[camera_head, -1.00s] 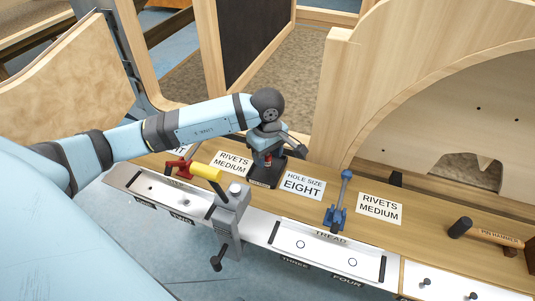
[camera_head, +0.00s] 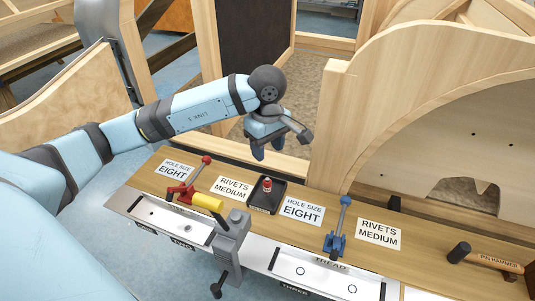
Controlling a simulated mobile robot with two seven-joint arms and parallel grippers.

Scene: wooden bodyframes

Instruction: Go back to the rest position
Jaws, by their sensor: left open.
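My left arm comes in from the left. My left gripper (camera_head: 268,150) is open and empty, fingers pointing down, above and behind the wooden bench (camera_head: 225,206). The gripper is apart from both. My right gripper is not in view.
A red tool with a yellow handle (camera_head: 207,202), a grey vise (camera_head: 233,240), a blue tool (camera_head: 336,240) and a pin hammer (camera_head: 485,257) are along the bench. Wooden frames (camera_head: 338,115) stand behind, close to the gripper's right.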

